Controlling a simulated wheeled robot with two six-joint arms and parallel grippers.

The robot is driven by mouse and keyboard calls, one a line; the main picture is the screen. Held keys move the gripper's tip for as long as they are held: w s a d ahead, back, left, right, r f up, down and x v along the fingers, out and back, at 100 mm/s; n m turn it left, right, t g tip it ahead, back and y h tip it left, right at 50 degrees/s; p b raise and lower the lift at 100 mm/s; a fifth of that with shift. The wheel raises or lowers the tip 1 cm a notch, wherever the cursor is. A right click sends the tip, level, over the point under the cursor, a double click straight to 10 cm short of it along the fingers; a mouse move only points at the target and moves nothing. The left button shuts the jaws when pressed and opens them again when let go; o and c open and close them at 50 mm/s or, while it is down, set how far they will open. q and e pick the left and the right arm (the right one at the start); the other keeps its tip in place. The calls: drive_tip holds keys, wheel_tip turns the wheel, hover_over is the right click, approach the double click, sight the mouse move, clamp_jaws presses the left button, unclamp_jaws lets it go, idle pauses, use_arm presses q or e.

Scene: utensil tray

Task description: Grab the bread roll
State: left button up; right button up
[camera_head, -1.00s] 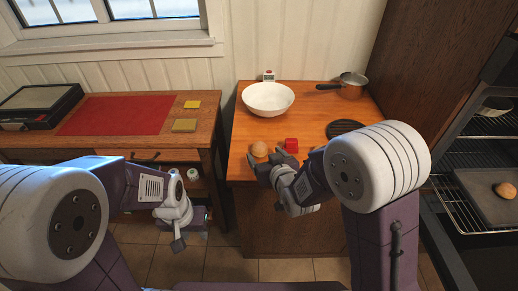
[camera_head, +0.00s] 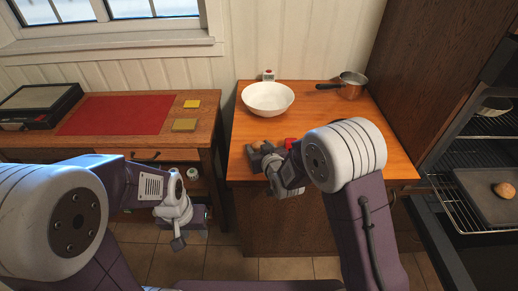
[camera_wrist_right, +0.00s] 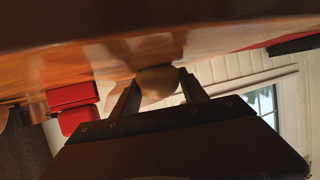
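A round brown bread roll (camera_head: 256,146) sits on the wooden counter (camera_head: 320,115) near its front left, partly hidden by my right gripper (camera_head: 262,155). In the right wrist view the roll (camera_wrist_right: 157,80) is between the two fingertips of my right gripper (camera_wrist_right: 160,88), with the fingers spread on either side of it. Whether they touch it is hard to tell. Another bread roll (camera_head: 504,190) lies on a dark tray in the oven at the right. My left gripper (camera_head: 180,228) hangs low in front of the left table, away from both rolls; its fingers are unclear.
A red object (camera_head: 290,143) is close beside my right gripper and also shows in the wrist view (camera_wrist_right: 75,105). A white bowl (camera_head: 268,98) and a pan (camera_head: 351,86) stand farther back. The left table (camera_head: 205,135) holds a red mat (camera_head: 118,115).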

sight(259, 144)
wheel_tip(259, 144, up, 10)
drive_tip(key=shift+p, duration=0.65)
